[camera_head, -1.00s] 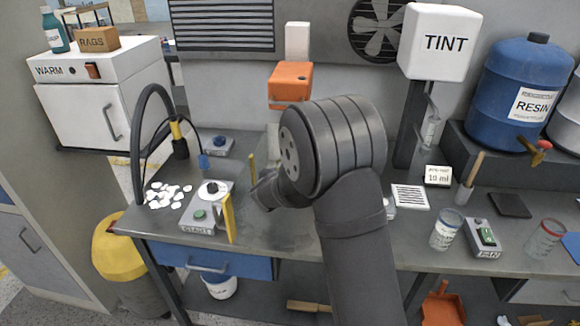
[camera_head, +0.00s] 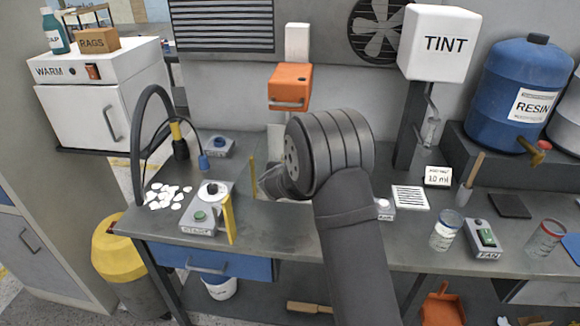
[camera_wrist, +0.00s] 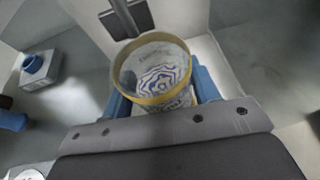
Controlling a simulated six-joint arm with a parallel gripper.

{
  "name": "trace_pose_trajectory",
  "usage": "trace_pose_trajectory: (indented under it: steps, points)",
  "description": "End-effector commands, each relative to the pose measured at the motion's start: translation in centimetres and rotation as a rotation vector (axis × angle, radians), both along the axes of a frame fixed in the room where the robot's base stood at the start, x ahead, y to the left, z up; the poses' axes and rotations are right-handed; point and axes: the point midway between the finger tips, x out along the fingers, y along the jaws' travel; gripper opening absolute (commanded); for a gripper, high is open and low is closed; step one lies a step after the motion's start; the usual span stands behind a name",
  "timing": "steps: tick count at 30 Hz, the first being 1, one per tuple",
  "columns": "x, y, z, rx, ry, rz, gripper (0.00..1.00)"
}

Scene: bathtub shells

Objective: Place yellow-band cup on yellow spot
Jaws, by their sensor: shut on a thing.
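The yellow-band cup (camera_wrist: 152,42) is in my gripper (camera_wrist: 162,95) in the wrist view, with a blue finger on each side of it. The cup's open mouth and yellow rim face the camera, and a blue-and-white swirl pattern shows inside. In the head view my wrist hides the cup and the fingers, near the foot of the orange-headed stand (camera_head: 290,88). I cannot make out the yellow spot in either view.
A grey box with a blue knob (camera_wrist: 38,68) lies left of the cup in the wrist view. In the head view, white shards (camera_head: 165,195) and the START box (camera_head: 205,212) are on the bench at left. Other cups (camera_head: 446,232) stand at right.

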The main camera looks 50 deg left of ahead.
Motion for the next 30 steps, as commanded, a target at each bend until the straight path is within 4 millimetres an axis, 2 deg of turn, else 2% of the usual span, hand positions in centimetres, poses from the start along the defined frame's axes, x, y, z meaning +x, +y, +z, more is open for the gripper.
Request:
trace_pose_trajectory:
  steps: [1, 4, 14, 17, 30]
  points:
    - [0.0, 0.0, -0.1, -0.001, 0.001, 0.0, 0.59]
    - [0.0, 0.0, -0.1, -0.001, 0.001, 0.0, 0.77]
    - [0.0, 0.0, 0.3, 0.001, 0.0, 0.0, 0.77]
    - [-0.6, -0.4, 0.7, 0.001, -0.001, 0.001, 0.77]
    - [-6.5, -5.5, 3.9, 0.001, 0.0, 0.002, 0.77]
